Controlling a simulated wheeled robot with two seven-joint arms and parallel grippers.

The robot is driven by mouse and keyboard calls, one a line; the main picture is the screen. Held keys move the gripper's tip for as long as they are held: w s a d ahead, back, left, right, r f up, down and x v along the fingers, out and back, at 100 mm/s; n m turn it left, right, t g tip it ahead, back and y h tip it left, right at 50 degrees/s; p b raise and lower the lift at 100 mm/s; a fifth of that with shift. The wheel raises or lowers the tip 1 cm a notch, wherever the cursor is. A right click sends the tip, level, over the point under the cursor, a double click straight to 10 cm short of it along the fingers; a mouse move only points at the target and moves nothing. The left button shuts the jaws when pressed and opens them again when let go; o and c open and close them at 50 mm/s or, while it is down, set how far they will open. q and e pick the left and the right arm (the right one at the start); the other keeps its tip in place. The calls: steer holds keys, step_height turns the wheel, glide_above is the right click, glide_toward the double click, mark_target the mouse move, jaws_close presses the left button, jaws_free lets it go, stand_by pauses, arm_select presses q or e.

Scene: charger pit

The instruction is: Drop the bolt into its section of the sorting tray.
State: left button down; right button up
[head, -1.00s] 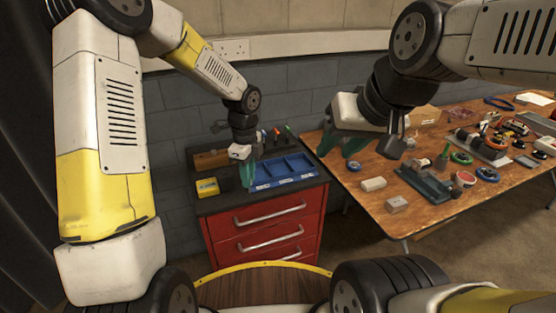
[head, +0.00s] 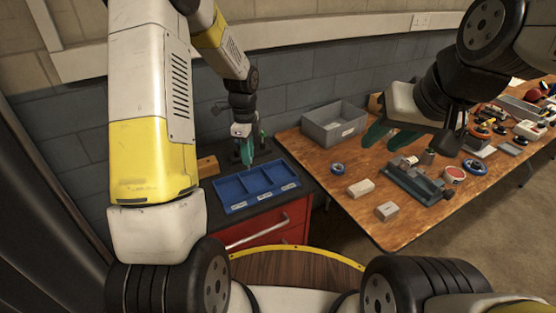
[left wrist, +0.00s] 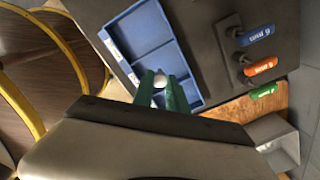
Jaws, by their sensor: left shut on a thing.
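The blue sorting tray (head: 232,208) lies on the dark top of a red drawer cabinet, with white labels along its front edge. My left gripper (head: 247,158) points down at the tray's back edge, near its middle. In the left wrist view its green fingers (left wrist: 161,90) are shut on a small pale, rounded end, seemingly the bolt (left wrist: 160,79), above the tray (left wrist: 140,32). The bolt is hidden in the head view, and its height above the tray is unclear. My right gripper (head: 390,136) is open and empty above the wooden table.
Drivers with blue (left wrist: 256,35), orange (left wrist: 262,66) and green (left wrist: 263,91) handles stand beside the tray.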

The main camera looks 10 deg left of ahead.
mark_target(249, 168)
arm_select(q)
steer(key=shift+f, duration=2.9)
steer(key=c, duration=1.3)
jaws_free()
steer(key=shift+o, duration=0.2)
steer(key=shift+r, duration=3.95)
